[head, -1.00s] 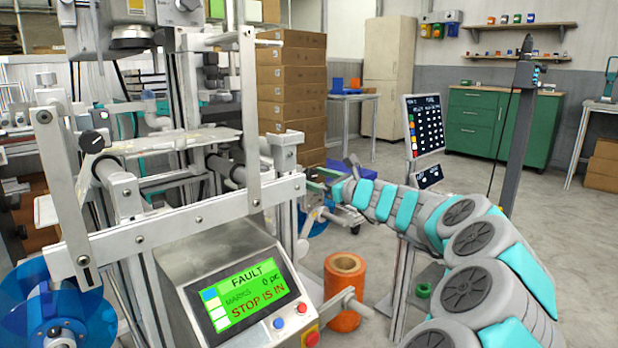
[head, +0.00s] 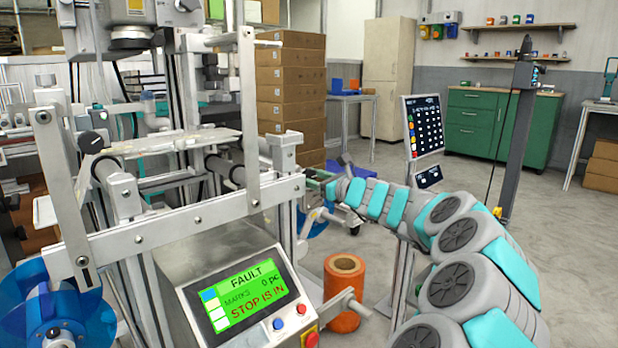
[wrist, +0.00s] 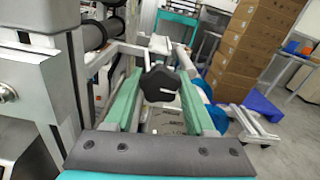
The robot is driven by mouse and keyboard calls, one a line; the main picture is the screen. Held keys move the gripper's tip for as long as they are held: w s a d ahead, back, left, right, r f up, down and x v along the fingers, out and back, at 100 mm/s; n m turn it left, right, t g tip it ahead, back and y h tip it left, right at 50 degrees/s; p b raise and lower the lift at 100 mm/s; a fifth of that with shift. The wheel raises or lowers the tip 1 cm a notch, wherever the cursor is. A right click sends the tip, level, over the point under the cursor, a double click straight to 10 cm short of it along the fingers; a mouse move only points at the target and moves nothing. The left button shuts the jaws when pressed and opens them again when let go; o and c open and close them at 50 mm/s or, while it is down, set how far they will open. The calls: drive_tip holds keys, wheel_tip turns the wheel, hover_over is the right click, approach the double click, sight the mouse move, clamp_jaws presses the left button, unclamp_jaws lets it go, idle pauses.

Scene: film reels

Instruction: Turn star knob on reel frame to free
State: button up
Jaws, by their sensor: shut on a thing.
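The black star knob (wrist: 160,85) shows in the wrist view, with a short pale mark on its face lying nearly level. My gripper (wrist: 159,76) has its two green fingers on either side of the knob and is shut on it. In the head view my gripper (head: 316,178) reaches the right side of the grey reel frame (head: 200,222). The knob cannot be made out in the head view. A blue reel (head: 58,318) hangs at the frame's lower left, and part of another blue reel (wrist: 212,108) shows behind my right finger.
A control box screen (head: 245,301) reads FAULT, MARKS 0 pc, STOP IS IN. Stacked cartons (head: 291,90) and a marked board (head: 424,126) stand behind. Floor to the right is open.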

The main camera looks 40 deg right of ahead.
clamp_jaws()
drive_tip(key=shift+n+b, duration=0.3)
drive_tip(key=shift+n, duration=0.5)
drive_tip(key=o, duration=0.9)
unclamp_jaws()
drive_tip(key=shift+o, duration=0.2)
drive_tip(key=s, duration=0.7)
drive_tip(key=shift+s+d, duration=0.3)
drive_tip(key=shift+s, duration=0.1)
